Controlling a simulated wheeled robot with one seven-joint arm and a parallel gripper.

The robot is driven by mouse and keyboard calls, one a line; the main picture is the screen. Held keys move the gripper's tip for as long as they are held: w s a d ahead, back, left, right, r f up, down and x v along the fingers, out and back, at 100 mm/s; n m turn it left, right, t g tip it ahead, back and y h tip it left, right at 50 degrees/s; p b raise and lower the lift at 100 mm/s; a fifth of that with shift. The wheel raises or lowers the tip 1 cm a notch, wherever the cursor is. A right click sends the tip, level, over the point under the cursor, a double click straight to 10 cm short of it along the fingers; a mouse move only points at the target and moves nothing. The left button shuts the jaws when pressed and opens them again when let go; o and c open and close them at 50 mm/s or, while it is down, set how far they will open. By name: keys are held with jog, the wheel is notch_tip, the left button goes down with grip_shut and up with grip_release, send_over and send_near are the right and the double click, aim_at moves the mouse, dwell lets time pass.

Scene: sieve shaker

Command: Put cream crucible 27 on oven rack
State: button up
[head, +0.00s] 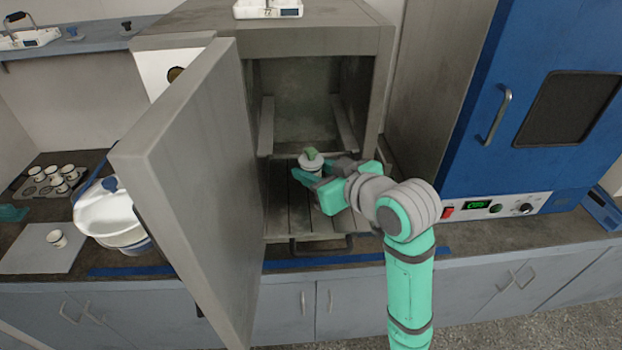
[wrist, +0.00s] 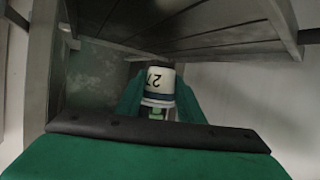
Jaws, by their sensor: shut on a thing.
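The cream crucible 27 (wrist: 160,82) is between my gripper's teal fingers in the wrist view, with "27" and a dark band on its side. It appears upside down in that view. I cannot tell whether the crucible's base touches the slats. The rack also shows in the wrist view (wrist: 215,38).
The oven door (head: 185,170) stands wide open to the left of the rack. Side rails line the oven chamber. A blue oven (head: 455,150) is to the right.

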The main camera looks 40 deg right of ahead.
jog(key=shift+d+f, duration=0.2)
jog(key=shift+f, duration=0.05)
jog(key=shift+w+d+f, duration=0.1)
jog(key=shift+d+f, duration=0.05)
jog(key=shift+f, duration=0.7)
jog(key=shift+d+f, duration=0.1)
jog(key=shift+f, duration=0.75)
jog(key=shift+f, duration=0.15)
jog(key=o, duration=1.2)
jog(key=v, duration=1.2)
jog(key=shift+a, duration=0.1)
